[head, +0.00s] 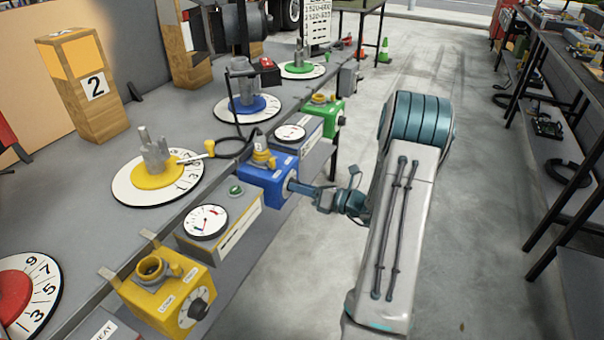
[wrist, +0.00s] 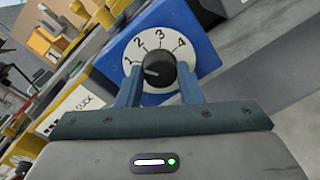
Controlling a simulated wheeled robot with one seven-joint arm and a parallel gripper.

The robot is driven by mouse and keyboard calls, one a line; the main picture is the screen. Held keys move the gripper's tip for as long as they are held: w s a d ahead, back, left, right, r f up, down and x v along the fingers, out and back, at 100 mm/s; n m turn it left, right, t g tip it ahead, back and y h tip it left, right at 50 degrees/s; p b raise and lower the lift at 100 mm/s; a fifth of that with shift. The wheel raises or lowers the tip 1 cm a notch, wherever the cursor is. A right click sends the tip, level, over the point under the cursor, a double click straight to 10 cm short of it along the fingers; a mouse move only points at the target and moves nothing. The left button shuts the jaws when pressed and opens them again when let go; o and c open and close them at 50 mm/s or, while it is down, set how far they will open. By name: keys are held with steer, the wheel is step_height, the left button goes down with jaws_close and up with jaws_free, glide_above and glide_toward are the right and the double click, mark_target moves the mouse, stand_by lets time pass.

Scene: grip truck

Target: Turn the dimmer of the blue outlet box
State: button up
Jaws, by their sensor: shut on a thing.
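The blue outlet box (head: 270,180) hangs on the front edge of the grey bench in the head view. In the wrist view the box (wrist: 205,45) shows its white dial (wrist: 165,42) numbered 1 to 4. The black dimmer knob (wrist: 158,70) is at the dial's centre, and its pale mark points left, near the 1. My gripper (wrist: 158,92) is shut on the dimmer knob, with one finger on each side of it. In the head view my gripper (head: 300,187) reaches the box's right face, and the knob is mostly hidden there.
A yellow outlet box (head: 165,290) hangs nearer on the bench edge, and a green one (head: 325,115) farther along. Meter boxes with round gauges (head: 205,222) stand between them.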

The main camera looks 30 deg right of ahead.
steer(key=m+p, duration=0.5)
steer(key=p, duration=0.2)
steer(key=shift+r+m, duration=0.1)
steer(key=shift+m, duration=0.2)
stand_by(0.3)
steer(key=o, duration=1)
steer(key=shift+d, duration=0.1)
steer(key=v, duration=1.3)
steer(key=shift+s+d, duration=0.2)
steer(key=shift+d, duration=0.1)
